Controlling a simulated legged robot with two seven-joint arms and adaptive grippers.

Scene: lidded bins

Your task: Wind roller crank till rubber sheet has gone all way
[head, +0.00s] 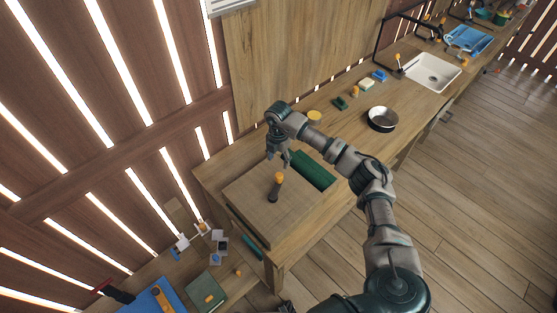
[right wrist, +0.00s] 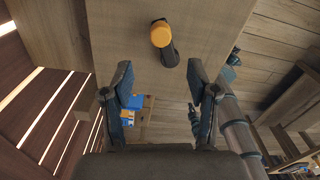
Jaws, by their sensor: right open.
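The crank (head: 274,188) has an orange knob on a dark arm and stands on the flat wooden box (head: 250,208) at the near end of the bench. In the right wrist view the orange knob (right wrist: 160,35) is beyond the fingertips, near the top. A dark green strip (head: 312,170), which looks like the rubber sheet, lies at the box's right side, partly behind my arm. How far it has gone in I cannot tell. My right gripper (head: 278,159) is open and empty, above and behind the knob, apart from it. My left gripper is not in view.
A dark round bowl (head: 382,119), a yellow round item (head: 314,116), sponges and blocks stand farther along the bench (head: 345,140). A white sink (head: 432,72) is beyond. A lower surface at bottom left holds a blue board (head: 160,300) and small items. A plank wall is behind.

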